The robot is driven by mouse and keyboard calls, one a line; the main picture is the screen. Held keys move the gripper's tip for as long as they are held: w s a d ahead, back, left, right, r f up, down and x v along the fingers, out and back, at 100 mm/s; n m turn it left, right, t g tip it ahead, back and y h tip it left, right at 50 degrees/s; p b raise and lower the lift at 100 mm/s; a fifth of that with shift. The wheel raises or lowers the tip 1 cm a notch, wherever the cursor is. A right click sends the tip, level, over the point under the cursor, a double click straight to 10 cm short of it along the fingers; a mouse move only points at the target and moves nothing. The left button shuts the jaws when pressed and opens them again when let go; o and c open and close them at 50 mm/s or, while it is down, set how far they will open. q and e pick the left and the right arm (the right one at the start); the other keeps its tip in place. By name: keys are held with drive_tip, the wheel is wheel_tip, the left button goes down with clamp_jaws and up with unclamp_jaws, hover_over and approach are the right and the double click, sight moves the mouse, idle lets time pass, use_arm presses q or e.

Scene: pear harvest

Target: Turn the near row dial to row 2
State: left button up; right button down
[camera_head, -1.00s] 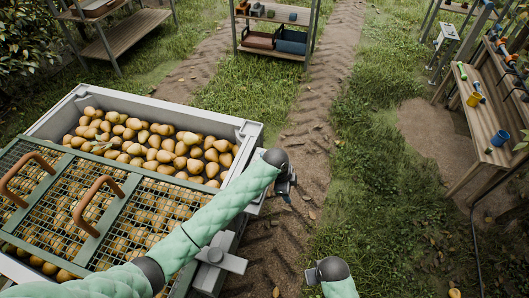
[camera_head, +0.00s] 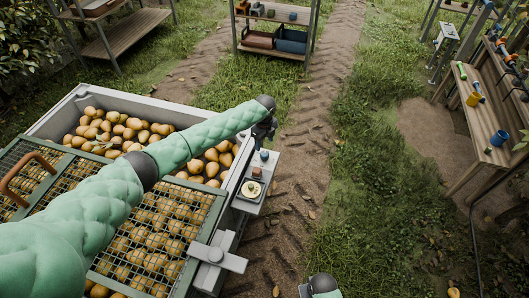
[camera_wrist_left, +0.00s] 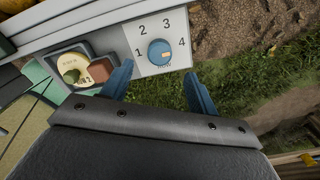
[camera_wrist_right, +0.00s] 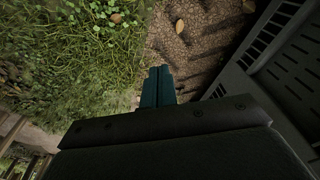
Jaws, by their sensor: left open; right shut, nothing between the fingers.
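The row dial (camera_wrist_left: 160,53) is a round blue knob on a pale plate (camera_wrist_left: 140,28) with the numbers 1 to 4 around it. Its pale orange mark is right of the knob's middle, on the side of the 4. In the head view the blue knob (camera_head: 264,155) sits at the pear bin's right edge. My left gripper (camera_wrist_left: 158,70) is open, its blue fingers apart below the dial in the wrist picture, with nothing between them. In the head view its dark end (camera_head: 265,130) is just beyond the dial. My right gripper (camera_wrist_right: 158,74) is shut and empty, away from the dial.
Beside the dial is a dark panel with a cream disc (camera_wrist_left: 72,70) and a brown block (camera_wrist_left: 101,70). The bin of pears (camera_head: 75,97) has a green mesh lid (camera_head: 215,212). A grey cross-shaped fitting (camera_head: 216,255) juts out nearby. Dirt track and grass lie right of the bin.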

sight(264, 153)
use_arm(q)
wheel_tip(264, 153, down, 6)
drive_tip(key=shift+d+f+p, duration=0.1)
drive_tip(key=shift+f+p, duration=0.1)
drive_tip(key=shift+p, duration=0.6)
drive_tip(key=shift+f, duration=0.55)
use_arm(e)
wheel_tip(264, 153, down, 6)
drive_tip(key=s+d, duration=0.1)
drive_tip(key=shift+s, duration=0.25)
drive_tip(key=shift+d+r, duration=0.1)
use_arm(q)
drive_tip(key=c, duration=1)
use_arm(e)
drive_tip(key=shift+w, duration=0.1)
